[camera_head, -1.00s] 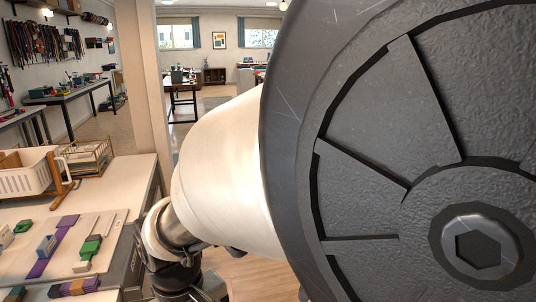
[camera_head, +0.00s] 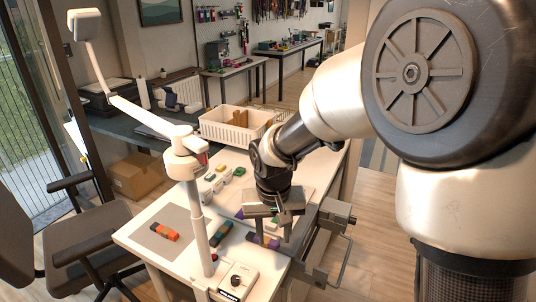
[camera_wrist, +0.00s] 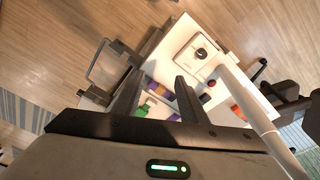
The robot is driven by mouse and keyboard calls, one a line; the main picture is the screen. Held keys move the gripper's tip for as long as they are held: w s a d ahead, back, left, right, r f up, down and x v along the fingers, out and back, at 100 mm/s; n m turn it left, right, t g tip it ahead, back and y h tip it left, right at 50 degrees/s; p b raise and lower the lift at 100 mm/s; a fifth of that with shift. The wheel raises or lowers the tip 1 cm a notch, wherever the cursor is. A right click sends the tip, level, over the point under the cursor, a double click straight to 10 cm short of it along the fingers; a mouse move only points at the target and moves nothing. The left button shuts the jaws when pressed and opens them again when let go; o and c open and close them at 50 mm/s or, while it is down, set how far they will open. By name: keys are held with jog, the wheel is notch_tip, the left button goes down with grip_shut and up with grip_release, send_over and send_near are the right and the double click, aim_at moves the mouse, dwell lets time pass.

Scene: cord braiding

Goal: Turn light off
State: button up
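A white jointed lamp (camera_head: 150,122) stands on the workbench, its small head (camera_head: 86,24) raised at the upper left. I cannot tell whether it is lit. A white box with a dark round knob (camera_head: 236,281) sits at the bench's near end, right of the lamp post. The box also shows in the wrist view (camera_wrist: 199,50), beside the white lamp post (camera_wrist: 250,105). My gripper (camera_head: 274,238) points down over the bench's right side, beyond the box and apart from it. In the wrist view its two fingers (camera_wrist: 157,84) are spread with nothing held between them.
The white workbench (camera_head: 146,236) holds colored blocks, a mat with an orange piece (camera_head: 165,232) and a white basket (camera_head: 232,130). A metal frame (camera_head: 325,240) juts from its right edge. A dark chair (camera_head: 80,245) stands left. Wood floor is open right.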

jog(key=a+f+g+p, duration=0.1)
jog(key=a+f+p, duration=0.3)
jog(key=a, duration=0.2)
jog(key=g+p, duration=0.1)
jog(key=p, duration=0.1)
send_over(235, 278)
jog(key=shift+n, duration=0.3)
notch_tip(235, 278, down, 4)
jog(key=shift+w+d+f, duration=0.1)
notch_tip(235, 278, down, 8)
grip_shut()
